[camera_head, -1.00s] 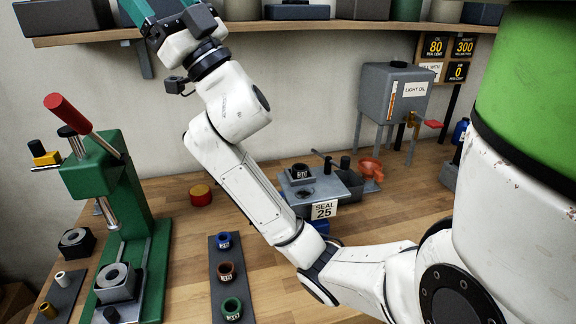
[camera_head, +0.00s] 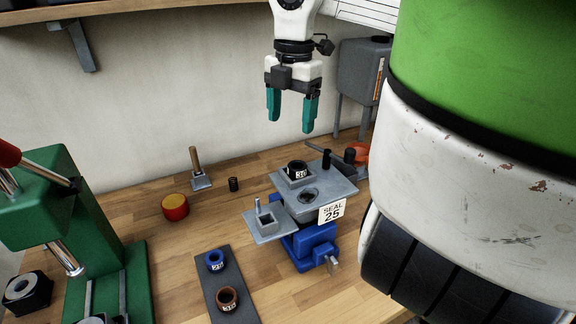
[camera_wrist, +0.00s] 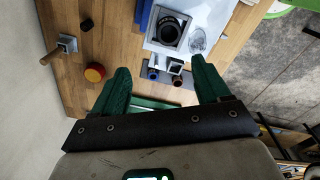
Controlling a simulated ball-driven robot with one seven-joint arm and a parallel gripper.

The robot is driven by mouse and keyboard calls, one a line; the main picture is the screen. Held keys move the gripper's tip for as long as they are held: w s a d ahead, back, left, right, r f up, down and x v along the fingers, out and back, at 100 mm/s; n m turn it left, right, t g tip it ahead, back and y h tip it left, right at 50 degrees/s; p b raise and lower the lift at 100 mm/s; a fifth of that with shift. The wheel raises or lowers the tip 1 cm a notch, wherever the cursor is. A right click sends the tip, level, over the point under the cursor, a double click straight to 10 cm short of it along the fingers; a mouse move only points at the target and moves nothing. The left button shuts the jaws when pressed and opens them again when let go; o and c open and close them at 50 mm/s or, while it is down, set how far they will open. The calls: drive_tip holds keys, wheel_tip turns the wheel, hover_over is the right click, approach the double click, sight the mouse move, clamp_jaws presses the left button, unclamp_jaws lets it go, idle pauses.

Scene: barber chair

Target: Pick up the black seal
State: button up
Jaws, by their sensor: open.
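The black seal (camera_head: 297,168) is a short black ring with a white label. It sits in a square grey holder on the grey plate (camera_head: 335,187) of the blue-based fixture marked SEAL 25. In the wrist view the black seal (camera_wrist: 170,31) shows as a dark ring in its square holder, beyond my fingertips. My gripper (camera_head: 291,112) hangs above the fixture with its green fingers pointing down, apart and empty. In the wrist view my gripper (camera_wrist: 160,82) has its fingers spread, with the seal past the gap between them.
A strip with a blue ring (camera_head: 215,260) and a brown ring (camera_head: 228,298) lies in front. A green press (camera_head: 60,220) stands at left. A red-yellow round pot (camera_head: 175,207), a small spring (camera_head: 233,184) and a wooden-handled tool (camera_head: 195,165) stand behind. A grey tank (camera_head: 362,75) is at the back right.

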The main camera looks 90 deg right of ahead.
hover_over(298, 164)
drive_tip(key=f, duration=0.4)
drive_tip(key=shift+w+d+f+p, duration=0.2)
drive_tip(key=shift+w+p, duration=0.05)
drive_tip(key=shift+p, duration=0.1)
drive_tip(key=shift+s+a+f+p, duration=0.15)
drive_tip(key=shift+f+p, duration=0.35)
drive_tip(key=shift+f, duration=1.1)
drive_tip(key=shift+s+a+f+p, duration=0.15)
drive_tip(key=shift+f+p, duration=0.3)
drive_tip(key=shift+f, duration=1.15)
drive_tip(key=shift+d, duration=0.1)
drive_tip(key=shift+c, duration=0.4)
drive_tip(key=c, duration=1)
